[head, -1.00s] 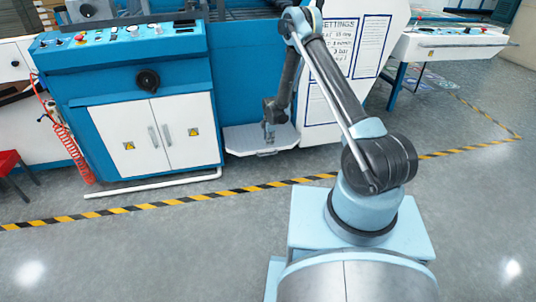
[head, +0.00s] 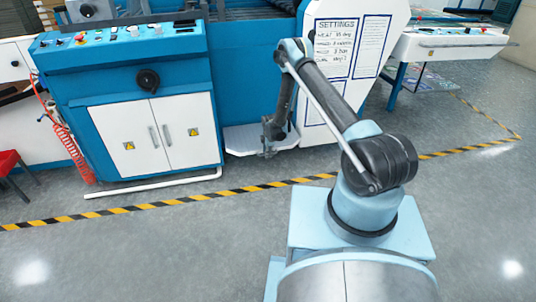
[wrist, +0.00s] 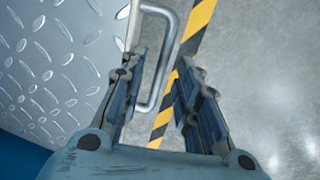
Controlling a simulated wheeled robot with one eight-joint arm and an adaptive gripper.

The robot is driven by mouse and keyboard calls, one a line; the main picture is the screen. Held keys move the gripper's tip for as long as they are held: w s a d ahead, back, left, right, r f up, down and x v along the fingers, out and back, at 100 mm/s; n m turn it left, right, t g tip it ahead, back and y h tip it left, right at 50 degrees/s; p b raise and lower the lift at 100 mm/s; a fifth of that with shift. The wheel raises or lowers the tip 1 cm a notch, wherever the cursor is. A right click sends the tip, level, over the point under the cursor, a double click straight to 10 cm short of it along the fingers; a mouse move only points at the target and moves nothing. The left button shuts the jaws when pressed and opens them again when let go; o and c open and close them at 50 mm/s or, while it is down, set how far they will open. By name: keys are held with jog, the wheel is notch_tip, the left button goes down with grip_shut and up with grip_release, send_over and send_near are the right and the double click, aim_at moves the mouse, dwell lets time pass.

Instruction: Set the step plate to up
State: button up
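The step plate (head: 240,138) is a light grey tread plate low at the machine's base. It lies out flat over the floor. In the wrist view its diamond-pattern surface (wrist: 55,75) fills the left side, and a grey U-shaped handle (wrist: 168,62) sticks out from its edge. My gripper (wrist: 162,62) is open, with its fingers on either side of the handle's outer bar, not visibly closed on it. In the head view my gripper (head: 268,152) is at the plate's front edge, and the handle is too small to make out there.
The blue machine's white cabinet doors (head: 155,137) stand left of the plate. A white panel with a settings sheet (head: 341,47) rises to its right. A yellow-black floor stripe (head: 140,207) runs in front. The grey floor between is clear, apart from a white pipe (head: 150,184).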

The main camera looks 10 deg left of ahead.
jog(key=shift+f, duration=0.1)
grip_shut()
